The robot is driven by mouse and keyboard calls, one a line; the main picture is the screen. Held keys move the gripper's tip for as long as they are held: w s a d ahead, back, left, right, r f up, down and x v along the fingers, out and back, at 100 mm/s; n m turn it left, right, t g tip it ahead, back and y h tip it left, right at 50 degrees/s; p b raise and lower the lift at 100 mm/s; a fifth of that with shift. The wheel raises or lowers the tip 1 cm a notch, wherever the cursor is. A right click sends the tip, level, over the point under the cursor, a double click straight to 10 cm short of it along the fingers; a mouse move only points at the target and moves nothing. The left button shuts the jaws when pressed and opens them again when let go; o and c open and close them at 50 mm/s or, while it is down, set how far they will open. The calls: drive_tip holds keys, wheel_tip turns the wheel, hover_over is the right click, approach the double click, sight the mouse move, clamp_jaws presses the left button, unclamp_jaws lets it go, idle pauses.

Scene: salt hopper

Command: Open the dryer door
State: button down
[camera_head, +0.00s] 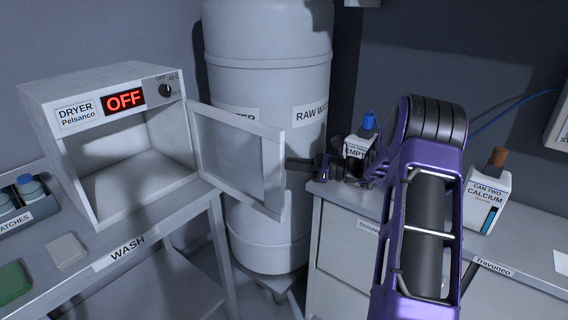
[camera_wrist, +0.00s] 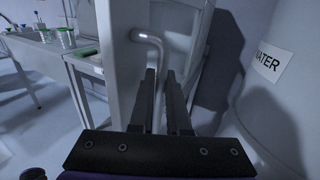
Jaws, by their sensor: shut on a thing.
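The white dryer (camera_head: 110,120) stands on a bench at the left, its display reading OFF. Its framed door (camera_head: 240,155) is swung wide open on its right side, and the chamber looks empty. My gripper (camera_head: 298,163) reaches in from the right to the door's free edge. In the wrist view, the two dark fingers (camera_wrist: 164,90) are shut on the bent metal handle (camera_wrist: 150,38) beside the door edge (camera_wrist: 122,75). The exact grip is partly hidden between the fingers.
A large water drum (camera_head: 268,60) stands behind the door, close to it. A counter at the right holds a container with a blue cap (camera_head: 368,122) near my arm and a calcium container (camera_head: 487,195). A WASH bench (camera_head: 120,252) lies below the dryer.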

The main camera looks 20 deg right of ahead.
idle(0.4)
drive_tip(key=c, duration=1.2)
unclamp_jaws()
drive_tip(key=shift+o, duration=0.2)
drive_tip(key=shift+d, duration=0.1)
drive_tip(key=v, duration=1.7)
drive_tip(key=shift+b, duration=0.35)
drive_tip(key=shift+s+d, duration=0.1)
